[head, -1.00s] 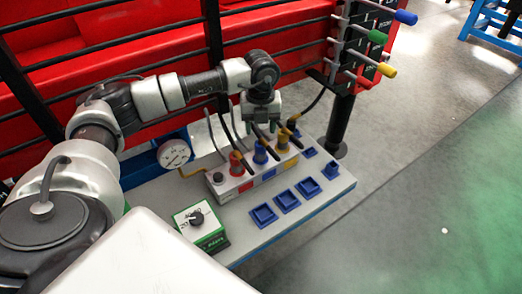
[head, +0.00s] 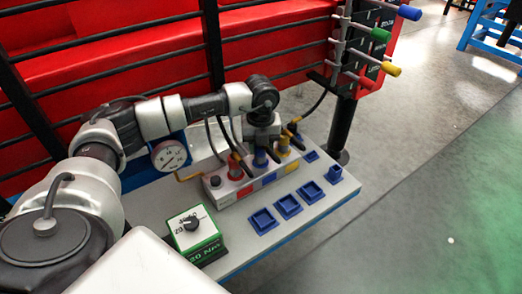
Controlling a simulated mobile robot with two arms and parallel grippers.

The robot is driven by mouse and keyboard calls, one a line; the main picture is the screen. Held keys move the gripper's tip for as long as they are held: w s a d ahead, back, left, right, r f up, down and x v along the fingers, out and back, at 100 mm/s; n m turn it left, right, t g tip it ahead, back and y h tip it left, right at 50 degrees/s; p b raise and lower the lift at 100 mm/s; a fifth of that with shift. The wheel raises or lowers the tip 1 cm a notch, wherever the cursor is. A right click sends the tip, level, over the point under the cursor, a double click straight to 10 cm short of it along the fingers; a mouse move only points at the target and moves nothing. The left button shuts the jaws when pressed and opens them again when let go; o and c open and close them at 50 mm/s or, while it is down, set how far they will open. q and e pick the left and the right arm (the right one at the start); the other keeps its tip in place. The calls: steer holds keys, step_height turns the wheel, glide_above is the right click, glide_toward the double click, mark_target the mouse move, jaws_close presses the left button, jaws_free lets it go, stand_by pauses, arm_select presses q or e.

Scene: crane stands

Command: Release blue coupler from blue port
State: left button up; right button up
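The blue coupler (head: 260,159) stands upright at the blue port, in the middle of the grey port block (head: 226,197) on the bench. A dark hose rises from it. My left gripper (head: 262,144) points down right over the coupler, its fingers at the coupler's upper part. I cannot tell whether they touch it or how far apart they are. The blue port's opening is hidden under the coupler; a blue label (head: 269,178) marks the block's front. My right gripper is not in view.
A red coupler (head: 235,168) and a yellow coupler (head: 283,146) with hoses flank the blue one closely. Blue square holders (head: 264,220) lie in front. A green-and-white dial box (head: 195,238), a gauge (head: 169,155) and a valve rack (head: 366,45) stand around.

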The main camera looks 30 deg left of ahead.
arm_select(q)
steer(key=shift+c, duration=1.4)
steer(key=shift+r, duration=0.1)
steer(key=shift+a, duration=0.1)
steer(key=shift+c, duration=0.6)
steer(key=shift+r+p, duration=1.9)
steer(key=shift+r, duration=0.55)
